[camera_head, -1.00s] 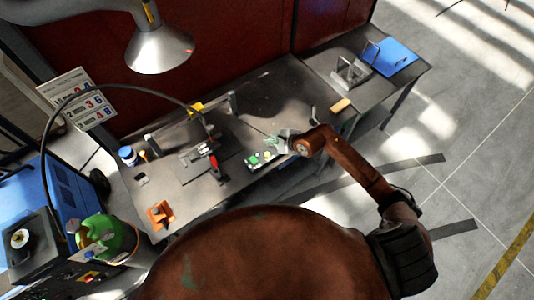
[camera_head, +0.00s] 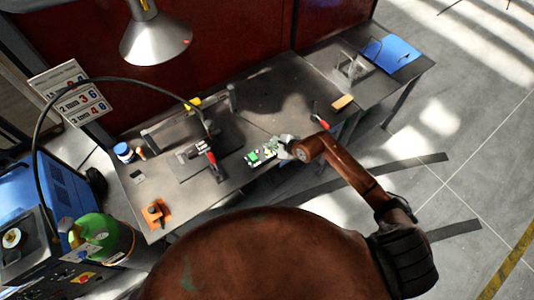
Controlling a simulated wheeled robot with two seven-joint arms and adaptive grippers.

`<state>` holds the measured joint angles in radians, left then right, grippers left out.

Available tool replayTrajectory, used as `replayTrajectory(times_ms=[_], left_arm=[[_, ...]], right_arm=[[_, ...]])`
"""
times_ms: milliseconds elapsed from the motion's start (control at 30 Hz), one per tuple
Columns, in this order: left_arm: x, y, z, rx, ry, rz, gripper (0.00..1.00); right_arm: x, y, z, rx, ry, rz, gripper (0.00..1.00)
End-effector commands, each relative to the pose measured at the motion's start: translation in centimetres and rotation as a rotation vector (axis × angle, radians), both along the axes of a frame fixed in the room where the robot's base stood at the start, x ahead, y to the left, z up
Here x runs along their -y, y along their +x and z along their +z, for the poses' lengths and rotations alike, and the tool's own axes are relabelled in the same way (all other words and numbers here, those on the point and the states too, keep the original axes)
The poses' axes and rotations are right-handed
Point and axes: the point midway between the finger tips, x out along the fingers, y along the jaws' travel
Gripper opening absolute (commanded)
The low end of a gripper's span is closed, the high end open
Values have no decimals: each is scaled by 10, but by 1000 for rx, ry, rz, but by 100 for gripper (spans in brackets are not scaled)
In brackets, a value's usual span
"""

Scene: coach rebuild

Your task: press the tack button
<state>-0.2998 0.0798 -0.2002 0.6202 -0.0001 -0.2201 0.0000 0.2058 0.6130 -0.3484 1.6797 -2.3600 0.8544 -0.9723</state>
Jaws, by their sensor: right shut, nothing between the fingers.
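A small button box (camera_head: 258,156) with green and pale parts lies near the front edge of the workbench, at the middle of the head view. It is too small to tell which button is the tack button. My right gripper (camera_head: 277,148) is shut and empty, at the right end of the box. I cannot tell whether its fingertips touch a button. The gripper and arm hide part of the box's right side. My left gripper is not in view.
A clamp fixture with a red handle (camera_head: 212,160) stands left of the box on the workbench (camera_head: 270,95). A lamp (camera_head: 155,40) hangs above. A red-handled tool (camera_head: 320,119) lies right of the gripper.

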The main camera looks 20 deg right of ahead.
Motion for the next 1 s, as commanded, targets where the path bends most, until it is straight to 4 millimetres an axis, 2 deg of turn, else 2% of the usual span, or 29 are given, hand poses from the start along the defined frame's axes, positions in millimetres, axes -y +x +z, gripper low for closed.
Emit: replayTrajectory(times_ms=[33, 200, 1000], left_arm=[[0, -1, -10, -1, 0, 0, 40], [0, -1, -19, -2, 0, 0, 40], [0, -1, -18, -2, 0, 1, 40]], right_arm=[[1, 1, -11, 1, -1, 0, 0], [1, 1, -21, 1, -1, 0, 0], [0, 1, -20, 1, -1, 0, 0]])
